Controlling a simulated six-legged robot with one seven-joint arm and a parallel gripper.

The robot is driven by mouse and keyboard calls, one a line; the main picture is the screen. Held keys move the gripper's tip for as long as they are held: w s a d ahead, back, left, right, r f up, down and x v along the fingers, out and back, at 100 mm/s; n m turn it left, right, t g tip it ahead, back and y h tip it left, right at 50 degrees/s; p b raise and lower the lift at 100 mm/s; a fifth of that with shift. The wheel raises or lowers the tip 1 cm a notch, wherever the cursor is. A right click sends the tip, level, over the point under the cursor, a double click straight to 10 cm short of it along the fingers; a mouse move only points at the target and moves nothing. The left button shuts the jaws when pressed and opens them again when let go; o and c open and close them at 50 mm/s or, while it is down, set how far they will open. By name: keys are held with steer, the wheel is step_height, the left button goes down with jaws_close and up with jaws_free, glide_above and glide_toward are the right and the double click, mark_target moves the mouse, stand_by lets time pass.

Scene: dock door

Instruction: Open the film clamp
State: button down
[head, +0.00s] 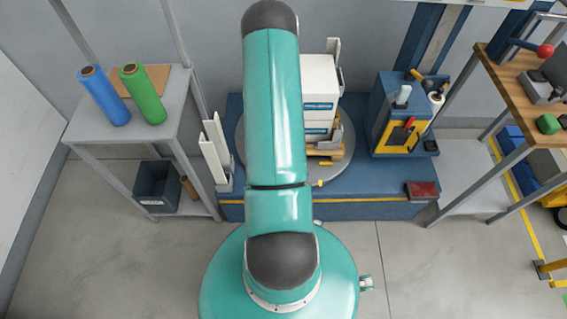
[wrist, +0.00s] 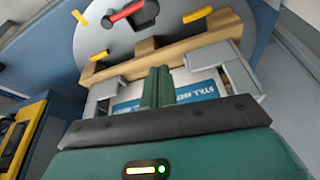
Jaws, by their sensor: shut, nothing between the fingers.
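My gripper (wrist: 158,70) shows in the wrist view as two dark green fingers pressed together, with nothing between them. They point toward a wooden pallet (wrist: 200,34) carrying white boxes with blue labels (wrist: 190,90). Past the pallet, a grey round turntable (wrist: 95,42) carries a red-handled lever with a dark round end (wrist: 128,11), which looks like the film clamp. The fingertips appear apart from it; whether it is open I cannot tell. In the head view my arm hides the gripper and the lever, while the turntable (head: 333,172) partly shows.
A blue machine with a yellow panel (head: 393,138) stands right of the turntable. A grey shelf (head: 165,120) with blue (head: 104,97) and green (head: 143,94) film rolls is at left. A wooden-topped bench (head: 515,75) is at right. Grey brackets (wrist: 236,72) flank the boxes. The front floor is clear.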

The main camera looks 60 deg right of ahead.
steer(key=x, duration=1)
steer(key=shift+f, duration=0.15)
steer(key=shift+s+a, duration=0.15)
steer(key=shift+a, duration=0.4)
steer(key=shift+s+a, duration=0.15)
steer(key=shift+a, duration=0.35)
steer(key=shift+s+a, duration=0.3)
steer(key=shift+a, duration=0.5)
